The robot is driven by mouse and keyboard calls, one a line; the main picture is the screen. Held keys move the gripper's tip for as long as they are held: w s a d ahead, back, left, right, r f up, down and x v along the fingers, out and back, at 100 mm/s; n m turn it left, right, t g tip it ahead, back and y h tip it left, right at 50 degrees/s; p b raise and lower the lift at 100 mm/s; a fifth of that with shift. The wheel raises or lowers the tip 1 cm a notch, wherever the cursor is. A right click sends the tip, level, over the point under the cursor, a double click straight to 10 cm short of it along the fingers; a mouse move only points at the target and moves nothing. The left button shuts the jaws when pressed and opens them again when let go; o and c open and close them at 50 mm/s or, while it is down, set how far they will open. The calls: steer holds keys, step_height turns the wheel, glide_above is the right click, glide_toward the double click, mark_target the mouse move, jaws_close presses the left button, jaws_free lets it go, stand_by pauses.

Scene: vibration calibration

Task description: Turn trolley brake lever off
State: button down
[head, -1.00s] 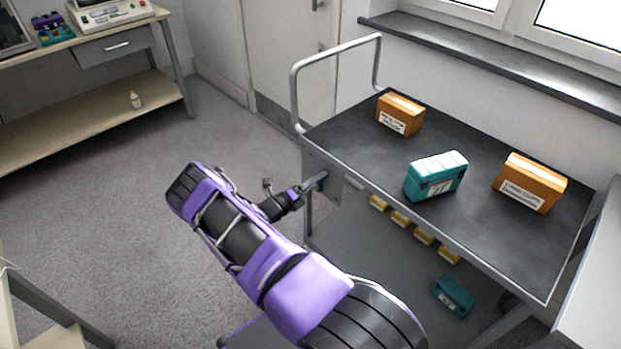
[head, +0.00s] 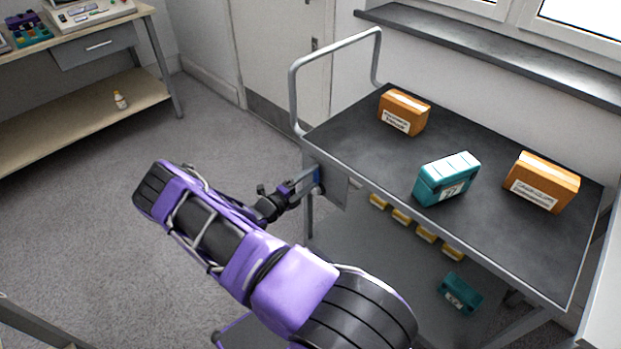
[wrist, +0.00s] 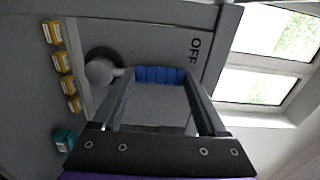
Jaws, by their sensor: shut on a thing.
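The trolley (head: 350,150) has a dark top and a grey side plate at its left end. The brake lever shows in the wrist view as a ribbed blue grip (wrist: 160,75) with a round grey pivot (wrist: 101,72) at its left. My gripper (wrist: 160,80) is shut on the blue grip, one finger at each end of it. The word OFF (wrist: 195,48) is printed on the plate to the right of the grip. In the head view the blue grip (head: 318,175) shows at the fingertips of my gripper (head: 314,177), by the side plate.
A teal box (head: 445,180) and two orange boxes (head: 404,113) (head: 541,183) stand on the trolley top. Small yellow boxes (head: 401,216) and another teal box (head: 460,293) are below. A bench (head: 90,110) stands at the left. The floor between bench and trolley is clear.

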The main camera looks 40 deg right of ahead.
jaws_free()
steer(key=shift+a, duration=0.1)
steer(key=s+a, duration=0.2)
steer(key=a, duration=1.5)
steer(key=shift+s, duration=0.25)
